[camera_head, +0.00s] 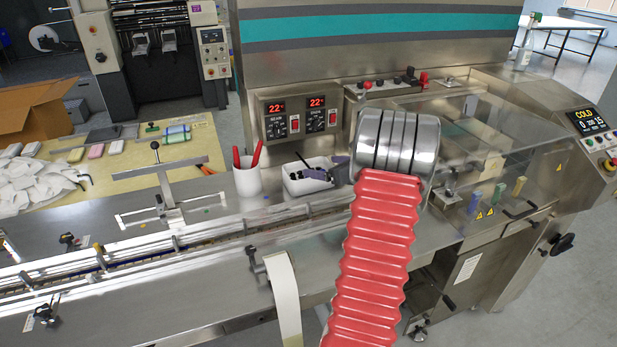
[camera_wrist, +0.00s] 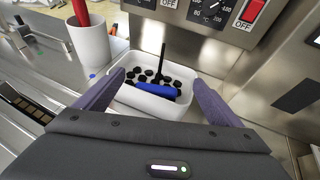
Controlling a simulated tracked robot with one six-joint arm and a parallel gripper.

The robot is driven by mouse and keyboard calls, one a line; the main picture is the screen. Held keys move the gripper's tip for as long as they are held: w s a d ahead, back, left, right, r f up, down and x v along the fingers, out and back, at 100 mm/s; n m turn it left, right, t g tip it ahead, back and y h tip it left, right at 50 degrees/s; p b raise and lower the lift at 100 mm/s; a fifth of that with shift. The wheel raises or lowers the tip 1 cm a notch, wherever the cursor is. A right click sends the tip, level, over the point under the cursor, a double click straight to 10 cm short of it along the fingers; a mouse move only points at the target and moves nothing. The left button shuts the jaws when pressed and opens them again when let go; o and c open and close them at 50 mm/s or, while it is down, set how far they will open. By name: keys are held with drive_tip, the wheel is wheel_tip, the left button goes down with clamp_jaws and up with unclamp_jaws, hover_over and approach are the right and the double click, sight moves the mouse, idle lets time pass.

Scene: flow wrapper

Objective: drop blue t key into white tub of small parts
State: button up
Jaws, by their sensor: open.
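The white tub (camera_wrist: 163,106) holds several small black parts and stands on the machine's metal deck; it also shows in the head view (camera_head: 305,186). The blue t key (camera_wrist: 155,90) is in the tub, its blue handle lying across the black parts. A thin black shaft rises from near the handle and leans toward the tub's far side. My gripper (camera_wrist: 157,78) is open, its two purple fingers apart on the left and right of the tub with the key between them, touching neither finger. In the head view my gripper (camera_head: 327,172) is at the tub, partly hiding its right side.
A white cup (camera_wrist: 83,42) with red-handled tools stands just left of the tub. The control panel (camera_head: 298,116) with red displays and switches rises close behind. A conveyor channel (camera_head: 180,250) runs along the front left. The deck between cup and channel is mostly clear.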

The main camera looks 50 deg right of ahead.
drive_tip(key=v, duration=0.9)
drive_tip(key=shift+s+r, duration=0.2)
drive_tip(key=shift+s, duration=0.1)
idle(0.4)
drive_tip(key=w+a+r+n+g+y, duration=0.25)
drive_tip(key=a+n, duration=0.35)
drive_tip(key=a, duration=0.6)
drive_tip(key=w+a+r+n+g+y, duration=0.1)
drive_tip(key=w+a+r+n+y, duration=0.15)
drive_tip(key=a+n, duration=0.65)
drive_tip(key=w+a+r+n+g+y, duration=0.15)
drive_tip(key=w+a, duration=0.25)
drive_tip(key=a, duration=1.1)
drive_tip(key=s+a+n+g+h, duration=0.1)
drive_tip(key=s+a+n+h, duration=0.1)
drive_tip(key=s+a+n, duration=0.6)
drive_tip(key=s+a+r+n+g+h, duration=0.1)
drive_tip(key=s+a+n, duration=0.7)
drive_tip(key=a+n, duration=0.5)
drive_tip(key=shift+s+n+g+h, duration=0.3)
drive_tip(key=shift+n+g+h, duration=0.05)
drive_tip(key=shift+n+g, duration=0.1)
